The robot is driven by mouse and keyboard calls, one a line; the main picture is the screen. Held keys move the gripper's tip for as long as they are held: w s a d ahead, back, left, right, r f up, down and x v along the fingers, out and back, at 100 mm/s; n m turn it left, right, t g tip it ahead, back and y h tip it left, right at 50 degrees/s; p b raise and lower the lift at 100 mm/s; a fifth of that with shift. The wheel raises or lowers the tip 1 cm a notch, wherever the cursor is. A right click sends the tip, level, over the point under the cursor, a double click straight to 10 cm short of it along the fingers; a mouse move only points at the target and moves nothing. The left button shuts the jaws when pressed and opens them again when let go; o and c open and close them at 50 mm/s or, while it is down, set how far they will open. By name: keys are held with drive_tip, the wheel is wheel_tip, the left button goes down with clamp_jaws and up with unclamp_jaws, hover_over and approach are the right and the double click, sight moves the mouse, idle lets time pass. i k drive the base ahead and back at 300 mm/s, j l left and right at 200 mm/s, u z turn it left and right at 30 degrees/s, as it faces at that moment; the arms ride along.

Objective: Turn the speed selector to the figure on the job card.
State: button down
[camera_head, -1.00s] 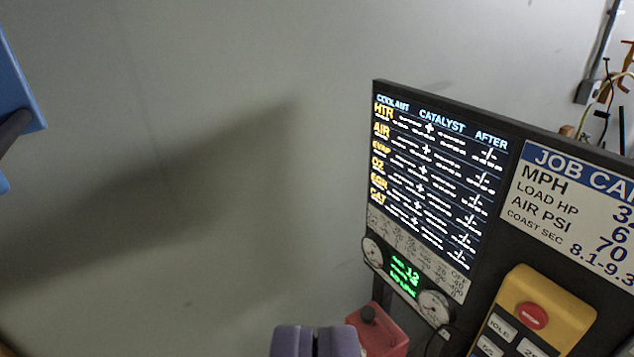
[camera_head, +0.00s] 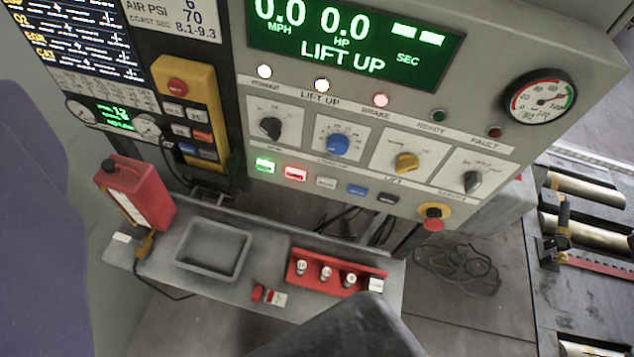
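A grey control console carries a row of knobs: a black knob (camera_head: 271,128), a blue knob (camera_head: 338,145) with a ring of small figures, a yellow knob (camera_head: 405,163) and a grey knob (camera_head: 472,182). Their labels are too small to tell for sure which is the speed selector. The job card (camera_head: 172,14) shows only its lower lines at the top left; its MPH line is out of view. A green display (camera_head: 350,38) reads 0.0 MPH, 0.0 HP and LIFT UP. My gripper's fingertips are not in view.
A shelf (camera_head: 215,283) below holds a red can (camera_head: 134,193), an empty grey tray (camera_head: 213,247) and a red rack (camera_head: 336,272) of small cylinders. A yellow pendant (camera_head: 187,110) hangs left of the console. A red stop button (camera_head: 433,224) projects below it. Rollers (camera_head: 588,187) lie at right.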

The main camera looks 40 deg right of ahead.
sight(271, 127)
drive_tip(key=k+j+z, duration=0.1)
drive_tip(key=z, duration=0.35)
drive_tip(key=k+l+u, duration=0.25)
drive_tip(key=l, duration=0.35)
drive_tip(key=k+l+u, duration=0.25)
drive_tip(key=k+l, duration=0.2)
